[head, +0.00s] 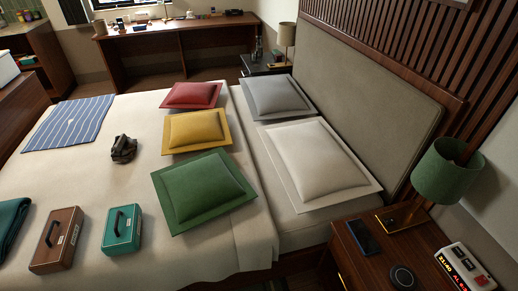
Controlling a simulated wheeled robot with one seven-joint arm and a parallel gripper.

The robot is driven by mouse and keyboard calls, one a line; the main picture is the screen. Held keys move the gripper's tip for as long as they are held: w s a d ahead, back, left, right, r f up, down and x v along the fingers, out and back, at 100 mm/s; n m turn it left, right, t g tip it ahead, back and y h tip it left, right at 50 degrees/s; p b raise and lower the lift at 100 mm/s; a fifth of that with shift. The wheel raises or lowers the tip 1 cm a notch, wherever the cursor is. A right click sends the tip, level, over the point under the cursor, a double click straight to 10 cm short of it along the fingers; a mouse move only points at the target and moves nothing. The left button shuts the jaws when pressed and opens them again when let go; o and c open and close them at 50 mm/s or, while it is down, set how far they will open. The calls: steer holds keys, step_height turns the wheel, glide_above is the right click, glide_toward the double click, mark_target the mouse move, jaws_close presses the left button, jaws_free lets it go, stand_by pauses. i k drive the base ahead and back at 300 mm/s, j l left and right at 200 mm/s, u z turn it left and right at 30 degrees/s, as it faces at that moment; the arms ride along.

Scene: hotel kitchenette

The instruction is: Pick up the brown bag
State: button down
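A brown, box-like case (68,222) with a dark handle and a pale label lies on the bed at the lower left. A small, dark brownish, crumpled item (123,150) sits on the bed left of the pillows; it may be a small bag, but I cannot tell. I cannot tell for sure which of the two is the brown bag. My gripper is not in view.
A teal case (131,218) lies right of the brown case. Green (204,190), yellow (196,132) and red (192,95) pillows lie on the bed (215,250). A nightstand (340,262) with a green lamp (446,172) stands at lower right.

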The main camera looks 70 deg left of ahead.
mark_target(54, 251)
steer(key=u, duration=3.9)
steer(key=i+j+z, duration=0.45)
steer(key=i, duration=0.2)
steer(key=i+j+z, duration=0.5)
steer(key=j, duration=0.25)
steer(key=i, duration=0.1)
